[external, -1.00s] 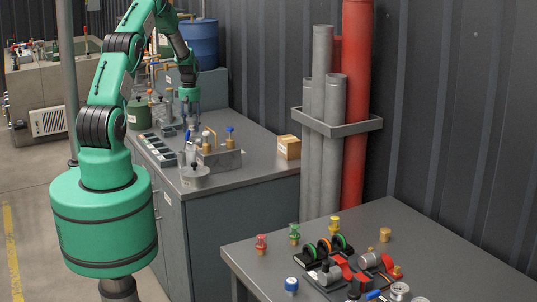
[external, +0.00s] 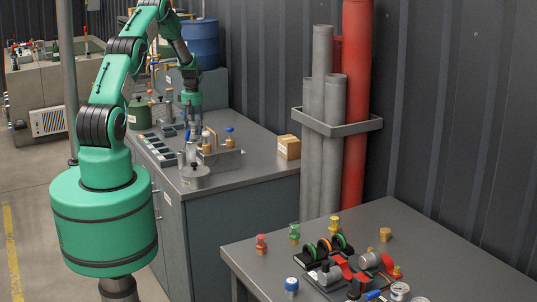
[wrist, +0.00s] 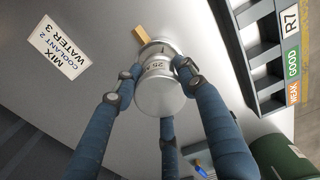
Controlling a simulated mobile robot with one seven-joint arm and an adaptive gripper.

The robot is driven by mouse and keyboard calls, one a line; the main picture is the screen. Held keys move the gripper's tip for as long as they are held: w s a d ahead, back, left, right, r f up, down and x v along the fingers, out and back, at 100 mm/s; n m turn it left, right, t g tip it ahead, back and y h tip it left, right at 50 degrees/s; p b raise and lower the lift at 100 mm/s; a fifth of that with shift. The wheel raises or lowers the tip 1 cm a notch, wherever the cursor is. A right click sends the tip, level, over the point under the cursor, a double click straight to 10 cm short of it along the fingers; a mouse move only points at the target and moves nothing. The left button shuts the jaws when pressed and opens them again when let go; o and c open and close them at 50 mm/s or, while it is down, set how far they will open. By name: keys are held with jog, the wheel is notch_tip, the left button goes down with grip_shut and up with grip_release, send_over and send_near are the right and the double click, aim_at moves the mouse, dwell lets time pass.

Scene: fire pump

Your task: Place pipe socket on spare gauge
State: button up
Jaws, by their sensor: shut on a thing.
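A silver cylinder marked 25 (wrist: 158,95), which looks like the pipe socket, is between the blue fingers of my gripper (wrist: 157,85) in the wrist view. The fingers are shut on it. Just beyond it show a silver rim (wrist: 155,49) and a short brass-coloured stub (wrist: 141,34); these may be the spare gauge, mostly hidden behind the cylinder. I cannot tell whether the two touch. In the external view my gripper (external: 190,115) points down over the far part of the grey bench, and the held thing is too small to make out.
A compartment tray (wrist: 262,55) with WEAK and GOOD labels lies at the right in the wrist view, with a green canister (wrist: 283,158) below it. A MIX COOLANT label (wrist: 59,46) lies at the left. A cardboard box (external: 288,147) stands on the bench's right.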

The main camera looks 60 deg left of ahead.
aim_at(193, 123)
jog(key=shift+f, duration=0.45)
jog(key=shift+f, duration=0.1)
jog(key=o, duration=1.3)
jog(key=shift+f, duration=0.1)
jog(key=shift+o, duration=0.2)
notch_tip(193, 123, up, 12)
jog(key=shift+r, duration=0.15)
dwell(0.3)
